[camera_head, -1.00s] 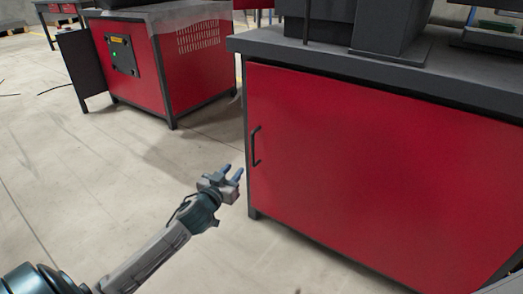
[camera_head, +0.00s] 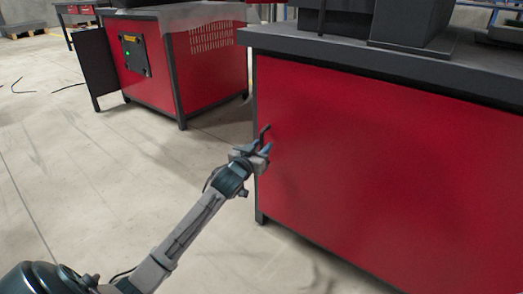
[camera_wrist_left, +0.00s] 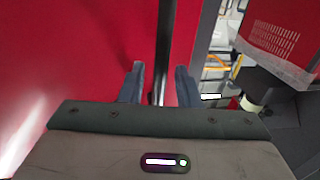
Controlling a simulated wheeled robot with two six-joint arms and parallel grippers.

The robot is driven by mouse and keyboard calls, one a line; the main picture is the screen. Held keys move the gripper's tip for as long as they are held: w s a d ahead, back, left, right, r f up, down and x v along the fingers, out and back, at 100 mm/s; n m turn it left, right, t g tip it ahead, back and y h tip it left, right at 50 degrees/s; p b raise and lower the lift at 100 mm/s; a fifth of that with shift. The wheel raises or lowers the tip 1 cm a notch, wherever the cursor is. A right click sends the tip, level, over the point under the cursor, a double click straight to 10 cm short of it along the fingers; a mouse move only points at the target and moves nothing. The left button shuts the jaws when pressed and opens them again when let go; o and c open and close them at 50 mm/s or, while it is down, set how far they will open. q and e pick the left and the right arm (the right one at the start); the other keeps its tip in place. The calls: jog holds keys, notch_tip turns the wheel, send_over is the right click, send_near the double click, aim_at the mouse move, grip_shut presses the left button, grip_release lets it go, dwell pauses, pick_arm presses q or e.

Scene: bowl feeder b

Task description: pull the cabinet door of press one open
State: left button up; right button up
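The red cabinet door (camera_head: 390,170) of the near press fills the right of the head view and looks closed. Its dark bar handle (camera_head: 264,131) stands near the door's left edge, and its lower part is hidden by my gripper. My left gripper (camera_head: 259,149) is at the handle. In the left wrist view the two fingers (camera_wrist_left: 159,86) are apart, with the upright handle bar (camera_wrist_left: 164,45) between them. A gap shows on each side of the bar, so the gripper looks open around it. My right gripper is in neither view.
The grey worktop (camera_head: 400,62) juts out above the door. Another red cabinet (camera_head: 208,68) with a dark open door (camera_head: 97,62) stands at the back left.

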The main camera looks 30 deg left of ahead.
pick_arm(q)
jog(key=shift+w, duration=0.45)
grip_shut()
